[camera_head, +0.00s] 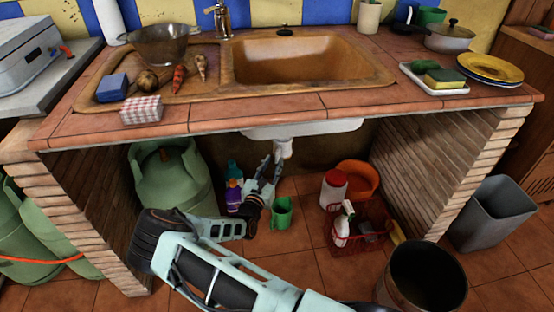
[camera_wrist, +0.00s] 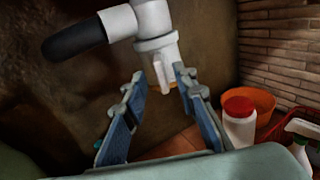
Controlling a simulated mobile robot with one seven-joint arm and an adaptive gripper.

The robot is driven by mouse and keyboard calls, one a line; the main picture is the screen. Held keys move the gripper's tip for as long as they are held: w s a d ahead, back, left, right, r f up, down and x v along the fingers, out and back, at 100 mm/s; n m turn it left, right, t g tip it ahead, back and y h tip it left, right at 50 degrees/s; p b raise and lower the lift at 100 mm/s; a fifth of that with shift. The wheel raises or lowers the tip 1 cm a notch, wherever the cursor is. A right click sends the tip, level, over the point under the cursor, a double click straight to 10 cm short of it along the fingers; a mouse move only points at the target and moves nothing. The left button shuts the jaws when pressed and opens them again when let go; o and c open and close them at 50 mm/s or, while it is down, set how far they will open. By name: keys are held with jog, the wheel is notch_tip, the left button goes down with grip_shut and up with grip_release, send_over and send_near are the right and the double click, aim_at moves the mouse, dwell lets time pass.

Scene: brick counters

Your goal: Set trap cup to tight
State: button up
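The white trap cup (camera_head: 283,149) hangs under the sink basin in the head view. In the wrist view the white trap body with its cup (camera_wrist: 158,52) is at the upper middle, with a white side pipe ending in a black part at left. My gripper (camera_head: 271,165) is under the counter, just below and beside the cup. In the wrist view my gripper (camera_wrist: 162,82) is open, with its two blue-grey fingertips on either side of the cup's lower end. I cannot tell whether either finger touches it. The cup's thread and any tightness mark are too small to read.
A green gas cylinder (camera_head: 172,178) stands left under the counter. A red basket (camera_head: 361,229), a red-capped white jar (camera_head: 333,190) and an orange bowl (camera_head: 357,177) are at right. Brick walls close both sides.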

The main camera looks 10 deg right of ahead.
aim_at(276, 158)
jog(key=shift+b+x, duration=0.6)
jog(key=shift+x, duration=1.7)
jog(key=shift+c, duration=0.2)
grip_shut()
